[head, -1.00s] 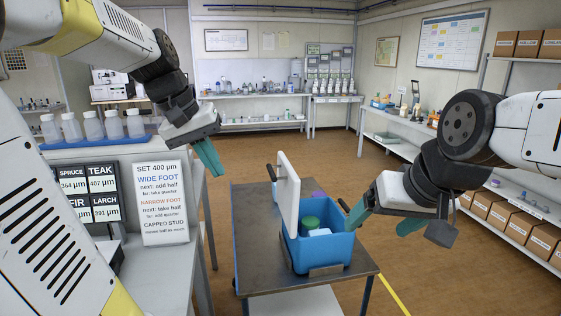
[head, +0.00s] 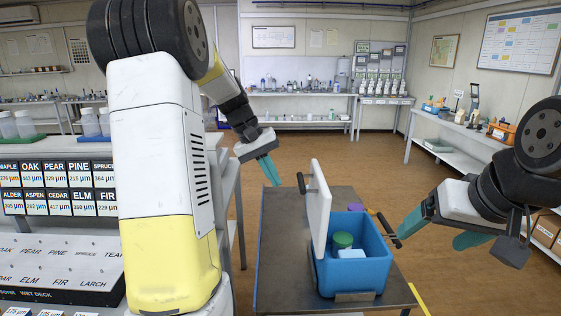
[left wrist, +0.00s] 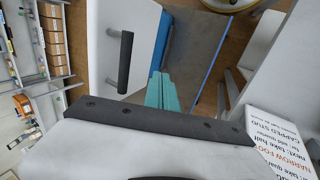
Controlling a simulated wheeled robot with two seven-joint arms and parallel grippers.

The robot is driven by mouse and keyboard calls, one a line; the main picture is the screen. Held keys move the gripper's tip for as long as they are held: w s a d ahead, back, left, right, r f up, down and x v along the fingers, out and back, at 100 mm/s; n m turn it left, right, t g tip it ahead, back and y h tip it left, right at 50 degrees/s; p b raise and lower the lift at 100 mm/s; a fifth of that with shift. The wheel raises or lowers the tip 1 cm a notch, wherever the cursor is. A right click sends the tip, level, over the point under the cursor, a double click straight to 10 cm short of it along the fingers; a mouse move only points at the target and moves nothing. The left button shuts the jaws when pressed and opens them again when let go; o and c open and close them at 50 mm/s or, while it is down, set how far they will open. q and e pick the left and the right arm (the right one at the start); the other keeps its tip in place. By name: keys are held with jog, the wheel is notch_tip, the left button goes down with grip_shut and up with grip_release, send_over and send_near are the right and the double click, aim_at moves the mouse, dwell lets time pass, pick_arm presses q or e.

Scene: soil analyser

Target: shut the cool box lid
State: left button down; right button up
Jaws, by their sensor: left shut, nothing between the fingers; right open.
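The blue cool box (head: 358,275) stands on a small dark-topped table (head: 282,262). Its white lid (head: 320,210) is open and stands about upright on the box's left side, with a dark handle (head: 303,183) on its outer face. A green-lidded jar (head: 342,240) and a pale block (head: 351,254) show inside. My left gripper (head: 273,176) is shut and empty, left of the lid and apart from it. My right gripper (head: 434,236) is open, right of the box.
A dark bar (head: 394,240) sticks out at the box's right side, close to my right gripper's fingers. A bench with wood-name labels (head: 60,187) is at the left. Open floor lies behind the table.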

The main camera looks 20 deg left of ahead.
pick_arm(q)
jog(key=d, duration=0.2)
jog(key=w+d, duration=0.1)
jog(key=d, duration=0.1)
jog(key=shift+d, duration=0.1)
dwell(0.3)
